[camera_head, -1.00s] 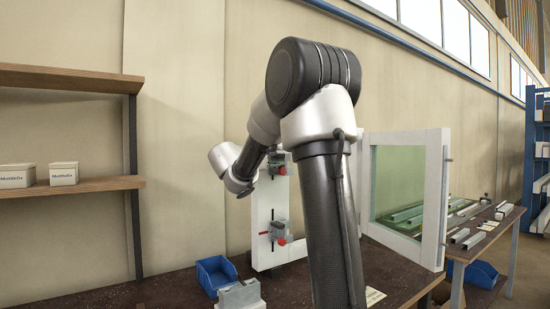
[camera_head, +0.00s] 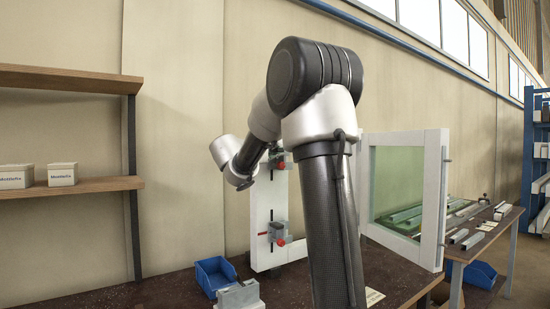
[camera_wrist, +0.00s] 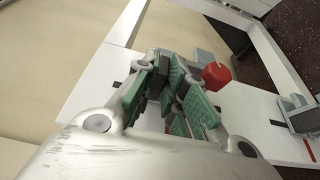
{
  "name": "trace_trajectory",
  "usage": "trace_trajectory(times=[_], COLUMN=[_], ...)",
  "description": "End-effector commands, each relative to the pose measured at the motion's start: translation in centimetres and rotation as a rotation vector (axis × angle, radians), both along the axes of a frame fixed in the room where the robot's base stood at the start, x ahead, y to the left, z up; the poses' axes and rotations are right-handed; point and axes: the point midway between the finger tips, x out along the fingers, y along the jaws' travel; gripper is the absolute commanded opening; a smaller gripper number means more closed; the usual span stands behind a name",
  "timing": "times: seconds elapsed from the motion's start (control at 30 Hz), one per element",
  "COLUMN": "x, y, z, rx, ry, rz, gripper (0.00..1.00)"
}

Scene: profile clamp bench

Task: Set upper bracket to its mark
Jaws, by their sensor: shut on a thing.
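The upper bracket (camera_head: 279,157) is a small grey clamp with a red knob, on the white upright profile of a frame (camera_head: 258,205). In the wrist view, part of the bracket (camera_wrist: 205,57) and its red knob show just beyond my gripper (camera_wrist: 176,76). The gripper's green-padded fingers are shut on the bracket; they cover much of it. In the head view, my arm hides the fingers. A lower bracket (camera_head: 277,231), also grey with a red knob, sits further down the same profile. Short dark marks (camera_wrist: 277,123) show on the white profile; which belongs to the upper bracket is unclear.
A white-framed green glass panel (camera_head: 402,190) stands to the right of my arm. A blue bin (camera_head: 214,274) and a grey block (camera_head: 239,296) are on the dark bench (camera_head: 160,291). A wooden shelf (camera_head: 70,187) with white boxes is at left.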

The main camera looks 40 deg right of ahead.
Motion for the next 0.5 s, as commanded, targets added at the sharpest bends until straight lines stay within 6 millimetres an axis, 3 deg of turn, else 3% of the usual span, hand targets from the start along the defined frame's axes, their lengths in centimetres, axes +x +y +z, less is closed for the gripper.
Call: trace_trajectory(times=[0.23, 0.27, 0.37, 0.5], x=[0.00, 0.00, 0.00, -0.01], y=[0.02, 0.02, 0.02, 0.02], z=[0.26, 0.25, 0.25, 0.24], rx=[0.000, 0.000, 0.000, 0.001], ry=[0.001, 0.001, 0.000, 0.000], rz=[0.001, 0.001, 0.001, 0.001], gripper=[0.00, 0.14, 0.32, 0.34])
